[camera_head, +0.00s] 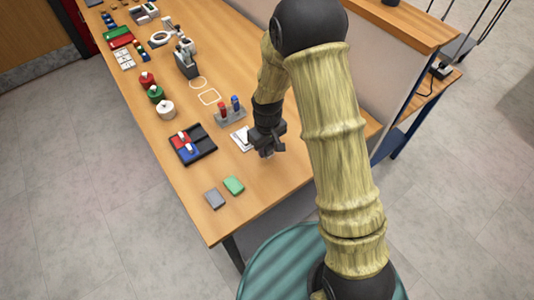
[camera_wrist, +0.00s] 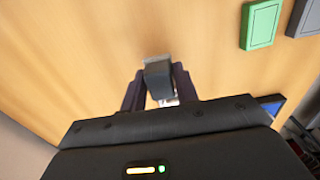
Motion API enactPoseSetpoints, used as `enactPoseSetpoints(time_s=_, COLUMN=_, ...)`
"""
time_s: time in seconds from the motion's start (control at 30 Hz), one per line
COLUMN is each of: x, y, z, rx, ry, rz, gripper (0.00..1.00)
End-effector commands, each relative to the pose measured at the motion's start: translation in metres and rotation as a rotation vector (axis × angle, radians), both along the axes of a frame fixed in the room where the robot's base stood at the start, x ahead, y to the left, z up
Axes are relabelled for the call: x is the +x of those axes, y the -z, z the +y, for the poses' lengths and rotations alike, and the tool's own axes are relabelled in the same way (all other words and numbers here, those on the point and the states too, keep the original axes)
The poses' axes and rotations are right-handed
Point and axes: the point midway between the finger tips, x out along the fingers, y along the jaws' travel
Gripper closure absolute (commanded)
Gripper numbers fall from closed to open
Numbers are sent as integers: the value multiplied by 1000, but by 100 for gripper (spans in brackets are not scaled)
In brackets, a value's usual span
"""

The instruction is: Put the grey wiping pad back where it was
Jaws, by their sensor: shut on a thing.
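The grey wiping pad (camera_head: 214,198) lies flat on the table near its front edge, just left of a green pad (camera_head: 233,185). In the wrist view the grey pad (camera_wrist: 304,18) shows at the top right corner, partly cut off, beside the green pad (camera_wrist: 262,24). My gripper (camera_head: 268,150) is above the table, behind and to the right of both pads and apart from them. In the wrist view my gripper (camera_wrist: 158,88) is shut on a small dark grey block (camera_wrist: 158,72); I cannot tell what the block is.
A black tray (camera_head: 205,133) with red and blue pieces stands left of my gripper. A white plate (camera_head: 240,139) and a grey rack (camera_head: 231,117) with red and blue items are close to my gripper. The table (camera_head: 265,185) is bare right of the green pad.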

Motion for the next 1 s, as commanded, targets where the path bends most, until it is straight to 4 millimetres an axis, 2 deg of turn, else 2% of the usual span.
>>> enactPoseSetpoints(time_s=0.23, x=0, y=5, z=-1, rx=-1, ry=1, rz=3, gripper=88)
enactPoseSetpoints(time_s=0.53, x=0, y=40, z=-1, rx=0, ry=1, rz=2, gripper=88)
enactPoseSetpoints(time_s=0.93, x=0, y=45, z=0, rx=0, ry=1, rz=0, gripper=88)
enactPoseSetpoints(time_s=0.97, x=0, y=45, z=0, rx=0, ry=1, rz=0, gripper=66)
enactPoseSetpoints(time_s=1.0, x=0, y=44, z=0, rx=0, ry=1, rz=0, gripper=58)
